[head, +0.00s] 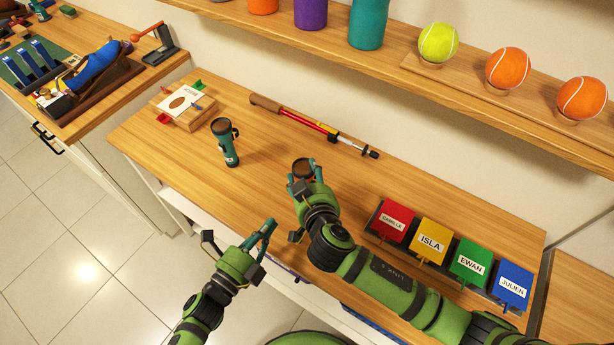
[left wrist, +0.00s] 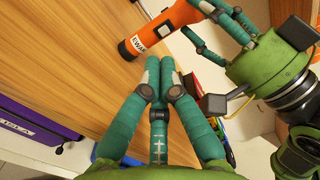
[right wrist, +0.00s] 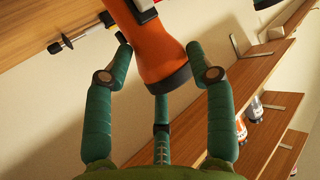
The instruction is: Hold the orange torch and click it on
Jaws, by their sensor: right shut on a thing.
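The orange torch (left wrist: 165,35) is held by my right gripper (head: 304,180) above the table. In the head view only its dark round end (head: 303,168) shows clearly. In the right wrist view the orange body (right wrist: 155,48) and its flared dark end lie between the fingers. In the left wrist view it carries a white EWAN label and points toward my left fingers. My left gripper (head: 265,233) is empty, its fingertips together (left wrist: 160,65), a little below and left of the right gripper and apart from the torch.
A teal torch (head: 225,143) stands upright on the table (head: 180,165). A red and black pole (head: 315,125) lies at the back. Named red, yellow, green and blue blocks (head: 432,240) sit at the right. A shelf (head: 480,85) with balls and bottles overhangs the back.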

